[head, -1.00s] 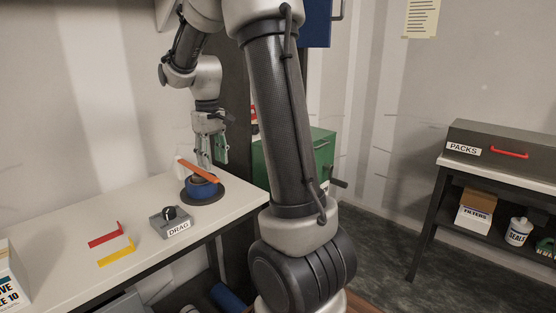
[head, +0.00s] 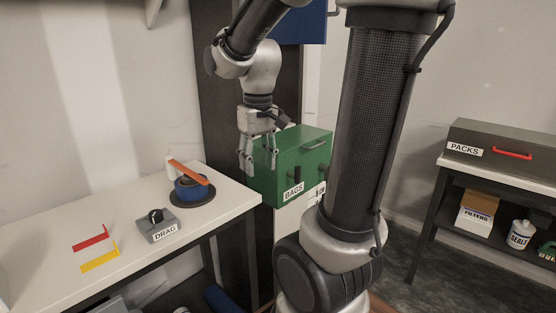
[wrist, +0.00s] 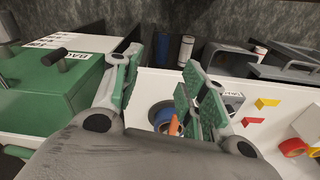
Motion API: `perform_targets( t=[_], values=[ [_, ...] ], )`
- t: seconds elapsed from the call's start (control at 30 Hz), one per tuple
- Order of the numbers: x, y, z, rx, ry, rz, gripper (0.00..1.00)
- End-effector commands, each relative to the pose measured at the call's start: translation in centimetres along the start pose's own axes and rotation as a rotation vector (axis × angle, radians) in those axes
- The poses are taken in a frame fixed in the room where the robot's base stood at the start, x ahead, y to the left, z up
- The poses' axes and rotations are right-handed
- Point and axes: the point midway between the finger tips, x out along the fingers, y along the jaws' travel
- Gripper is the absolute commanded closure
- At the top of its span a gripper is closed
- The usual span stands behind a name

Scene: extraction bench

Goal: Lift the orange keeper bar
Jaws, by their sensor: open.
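The orange keeper bar (head: 188,172) lies tilted across the top of a blue round piece (head: 190,189) on a dark disc, near the right end of the white bench. In the wrist view a bit of the orange bar (wrist: 174,128) shows between my fingers, partly hidden by the right finger. My gripper (head: 258,171) is open and empty. In the head view it hangs fingers down to the right of the bar and higher, in front of the green cabinet, apart from the bar.
A grey DRAG box (head: 158,226) with a black knob stands in front of the disc. Red (head: 91,238) and yellow (head: 100,257) angle pieces lie on the bench (head: 50,221). The green BAGS cabinet (head: 300,165) with handles stands close behind my gripper.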

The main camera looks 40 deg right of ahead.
Motion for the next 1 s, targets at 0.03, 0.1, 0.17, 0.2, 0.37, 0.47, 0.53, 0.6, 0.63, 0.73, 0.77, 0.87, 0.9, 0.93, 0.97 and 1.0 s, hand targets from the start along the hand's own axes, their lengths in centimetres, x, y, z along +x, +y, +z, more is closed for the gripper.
perform_targets(
  t=[0.03, 0.1, 0.17, 0.2, 0.37, 0.47, 0.53, 0.6, 0.63, 0.73, 0.77, 0.87, 0.9, 0.93, 0.97, 1.0],
  values=[
    [-0.2, -0.1, 0.6, -0.001, 0.01, 0.0, 0.57],
    [-0.3, -0.2, 1.2, -0.001, 0.018, 0.0, 0.57],
    [-0.4, -0.2, 1.6, 0.0, 0.024, 0.0, 0.57],
    [-0.4, -0.3, 1.8, 0.0, 0.026, 0.0, 0.57],
    [-0.5, -0.3, 2.1, 0.0, 0.031, 0.0, 0.57],
    [-0.5, -0.3, 2.1, 0.0, 0.031, 0.0, 0.57],
    [-0.5, -0.3, 2.1, 0.0, 0.03, 0.0, 0.57],
    [-0.5, -0.3, 2.1, 0.0, 0.03, 0.0, 0.57],
    [-0.5, -0.3, 2.1, 0.0, 0.03, 0.0, 0.57],
    [-0.5, -0.3, 2.1, 0.0, 0.03, 0.0, 0.57],
    [-0.5, -0.3, 2.1, 0.0, 0.03, 0.0, 0.57],
    [-0.3, -0.3, 2.2, 0.003, 0.027, -0.001, 0.57],
    [0.1, -0.3, 2.7, 0.004, 0.018, -0.001, 0.57],
    [0.2, -0.3, 3.4, 0.005, 0.021, -0.001, 0.57],
    [0.0, -0.4, 3.9, 0.004, 0.031, -0.001, 0.57],
    [-0.2, -0.5, 4.8, 0.002, 0.049, -0.001, 0.57]
  ],
)
